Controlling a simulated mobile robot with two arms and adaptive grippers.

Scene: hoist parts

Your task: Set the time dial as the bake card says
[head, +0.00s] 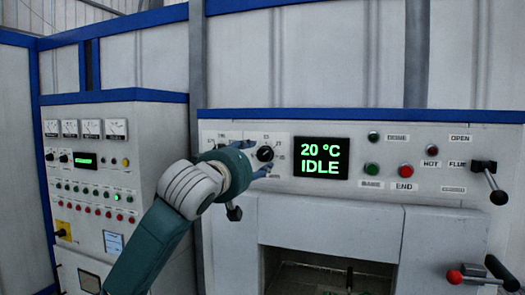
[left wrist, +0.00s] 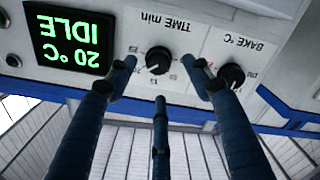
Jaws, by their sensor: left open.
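The time dial (head: 265,153) is a black round knob on a white plate on the oven's front panel. In the left wrist view, which is upside down, the time dial (left wrist: 158,61) sits under the lettering "TIME min", with numbers around it. My left gripper (head: 261,158) is open at the panel. In the left wrist view its fingers (left wrist: 160,76) are spread around the time dial, with gaps between them and the knob. The bake dial (left wrist: 232,76), marked "BAKE °C", is beside it, partly behind one finger. I cannot make out a bake card. My right gripper is not in view.
The display (head: 321,158) reads "20 °C IDLE". Several buttons and lamps, including a red END button (head: 405,170), are to its right. A control cabinet (head: 150,155) stands at left.

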